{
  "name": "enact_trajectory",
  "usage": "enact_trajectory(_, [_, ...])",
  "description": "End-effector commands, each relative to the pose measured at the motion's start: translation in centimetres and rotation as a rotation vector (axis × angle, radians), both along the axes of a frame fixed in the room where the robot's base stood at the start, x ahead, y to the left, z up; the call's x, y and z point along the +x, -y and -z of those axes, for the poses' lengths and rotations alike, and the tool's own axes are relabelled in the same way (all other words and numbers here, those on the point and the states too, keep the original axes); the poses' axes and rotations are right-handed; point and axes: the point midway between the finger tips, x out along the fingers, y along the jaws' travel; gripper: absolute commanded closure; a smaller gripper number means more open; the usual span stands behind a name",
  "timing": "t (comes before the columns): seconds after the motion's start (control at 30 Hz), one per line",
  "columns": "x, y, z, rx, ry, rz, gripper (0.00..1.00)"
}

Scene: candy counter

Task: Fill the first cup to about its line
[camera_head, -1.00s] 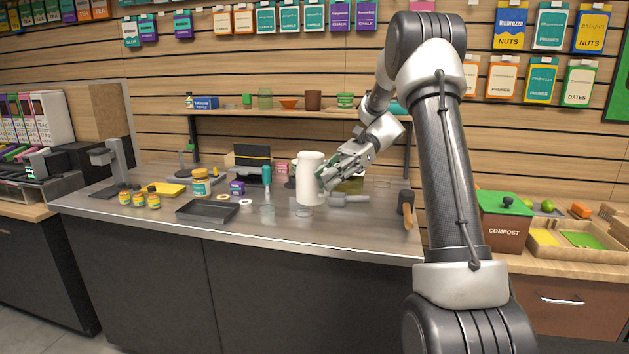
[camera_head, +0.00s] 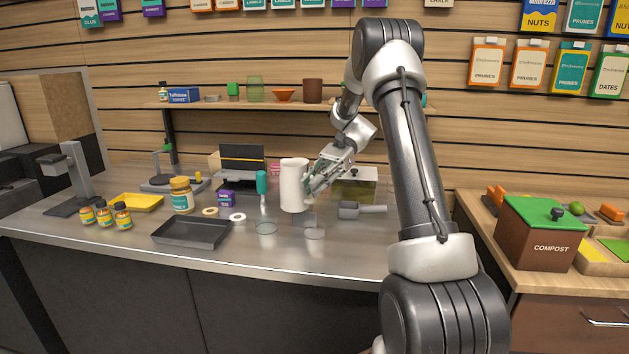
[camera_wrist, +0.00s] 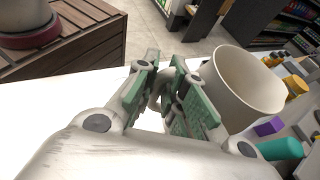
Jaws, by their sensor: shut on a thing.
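My gripper (camera_head: 314,187) is shut on the handle of a white pitcher (camera_head: 293,186), which it holds upright above the steel counter. In the wrist view the green-padded fingers (camera_wrist: 162,98) close around the handle beside the pitcher's open rim (camera_wrist: 245,82); the visible inner wall is plain white and the contents cannot be made out. Small clear cups stand on the counter below: one cup (camera_head: 266,228) left of the pitcher and another cup (camera_head: 314,233) below it to the right. Their lines are too small to see, and which is first is unclear.
A black tray (camera_head: 192,233) lies to the left near the front edge, with small jars (camera_head: 104,214) beyond it. A teal-topped tool (camera_head: 262,184) stands close left of the pitcher. A grey scoop (camera_head: 360,210) lies right of the cups. A shelf (camera_head: 230,106) runs behind.

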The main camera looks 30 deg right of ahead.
Motion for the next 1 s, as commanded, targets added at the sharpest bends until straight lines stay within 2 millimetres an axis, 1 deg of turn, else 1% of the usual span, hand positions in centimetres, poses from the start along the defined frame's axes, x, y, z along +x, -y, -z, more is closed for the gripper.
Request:
enact_trajectory(0.27, [0.0, 0.0, -0.1, -0.014, 0.007, -0.001, 1.0])
enact_trajectory(0.53, [-0.5, -1.1, -1.0, -0.175, 0.081, -0.003, 1.0])
enact_trajectory(0.67, [-0.8, -1.8, -0.5, -0.262, 0.12, -0.003, 1.0])
enact_trajectory(0.73, [-0.7, -1.7, -0.4, -0.266, 0.12, -0.001, 1.0])
enact_trajectory(1.0, [-1.9, -4.1, -0.9, -0.458, 0.206, -0.004, 1.0])
